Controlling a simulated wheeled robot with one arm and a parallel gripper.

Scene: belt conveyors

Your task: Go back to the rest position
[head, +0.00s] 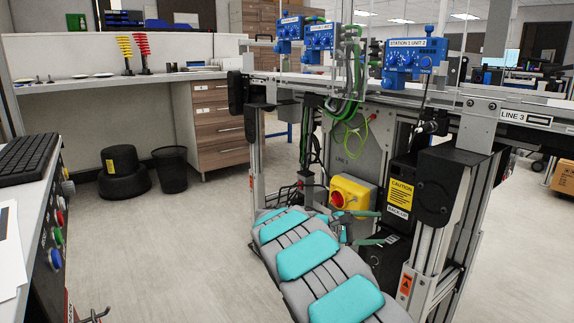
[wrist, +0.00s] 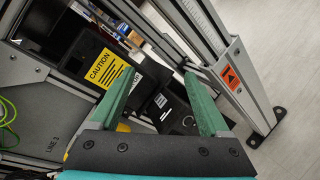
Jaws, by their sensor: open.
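My arm (head: 305,260) reaches forward and slightly down from the bottom of the head view, grey with teal pads. My gripper (head: 378,228) is at its far end, in front of the lower part of the conveyor frame. It appears just right of and below a yellow box (head: 361,190) with a red knob (head: 338,198). In the wrist view, the two green fingers of my gripper (wrist: 157,88) stand wide apart with nothing held between them. Black boxes with a caution label (wrist: 103,69) lie beyond them. Whether a finger touches anything is unclear.
A conveyor line (head: 526,118) with blue station units (head: 414,56) stands ahead. A metal leg (wrist: 250,90) is close right of my fingers. A panel with buttons (head: 48,235) is at left. A stool (head: 122,171) and bin (head: 171,169) stand behind open floor (head: 170,240).

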